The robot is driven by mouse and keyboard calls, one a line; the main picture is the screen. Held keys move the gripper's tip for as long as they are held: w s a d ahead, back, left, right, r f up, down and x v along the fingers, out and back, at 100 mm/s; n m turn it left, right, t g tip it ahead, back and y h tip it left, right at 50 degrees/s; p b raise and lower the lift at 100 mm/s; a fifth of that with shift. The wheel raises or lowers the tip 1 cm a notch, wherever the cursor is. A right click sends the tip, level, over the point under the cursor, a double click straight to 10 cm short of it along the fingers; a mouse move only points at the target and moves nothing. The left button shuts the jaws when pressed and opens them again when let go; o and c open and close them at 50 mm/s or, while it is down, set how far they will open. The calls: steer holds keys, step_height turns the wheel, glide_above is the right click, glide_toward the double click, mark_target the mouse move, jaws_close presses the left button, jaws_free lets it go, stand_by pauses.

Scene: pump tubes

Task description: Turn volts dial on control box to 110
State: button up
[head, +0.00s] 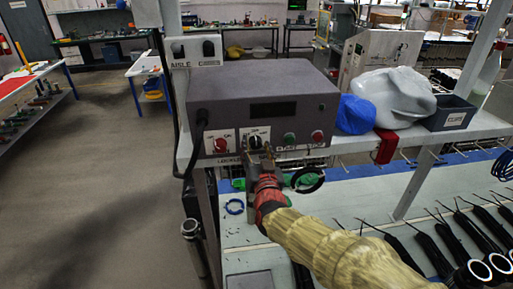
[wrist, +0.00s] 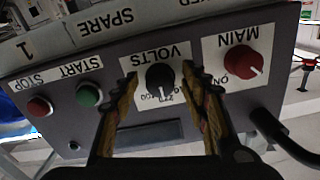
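The control box (head: 262,100) is a grey-purple box on the shelf; it appears upside down in the wrist view (wrist: 130,125). Its black volts dial (head: 255,140) sits on a white label, between the red main dial (head: 222,145) and the green start button (head: 289,138). In the wrist view, the volts dial (wrist: 160,78) has a white mark pointing down the picture, near numbers too small to read surely. My gripper (head: 262,163) is open, with one finger on each side of the dial. The fingers look apart from it; contact cannot be told.
A red stop button (head: 317,136) is right of the start button. A black cable (wrist: 280,135) leaves the box beside the main dial. A blue bag (head: 356,114), a white bag (head: 395,96) and a dark bin (head: 450,113) stand right of the box.

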steer(key=shift+c, duration=1.2)
steer(key=c, duration=0.9)
steer(key=n+b, duration=0.3)
steer(key=n, duration=0.1)
steer(key=shift+f, duration=0.1)
steer(key=n+b, duration=0.1)
steer(key=n, duration=0.3)
steer(key=shift+n, duration=0.4)
steer(key=o, duration=1.2)
steer(key=shift+c, duration=0.2)
